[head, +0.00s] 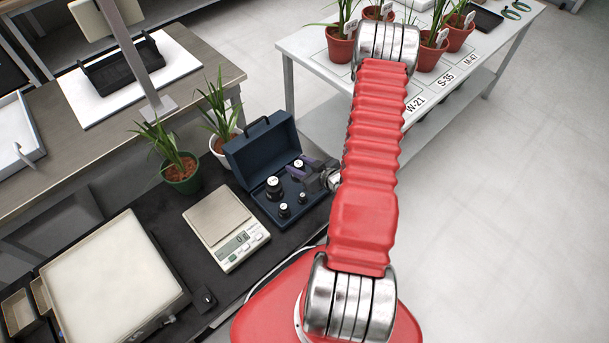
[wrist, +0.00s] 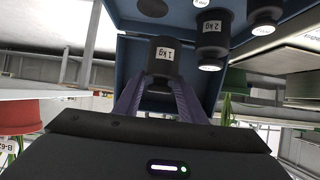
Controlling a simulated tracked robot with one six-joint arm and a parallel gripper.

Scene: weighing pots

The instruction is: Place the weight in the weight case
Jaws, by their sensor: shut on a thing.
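The dark blue weight case (head: 262,150) stands open on the dark bench, with its lid raised at the back. Several black weights with pale tops are in it, such as a large one (head: 274,188) at the left. My gripper (head: 298,172), with purple fingers, reaches in from the right over the case. In the wrist view its fingers (wrist: 162,86) are shut on a black weight (wrist: 165,57) labelled 1 kg. A weight labelled 2 kg (wrist: 212,38) is beside it. Whether the held weight touches the case floor cannot be told.
A digital scale (head: 217,215) with an empty pan stands left of the case. Two potted plants, one in a green pot (head: 183,178) and one in a white pot (head: 222,149), stand behind the scale. A white table (head: 310,50) with red pots is at the back right.

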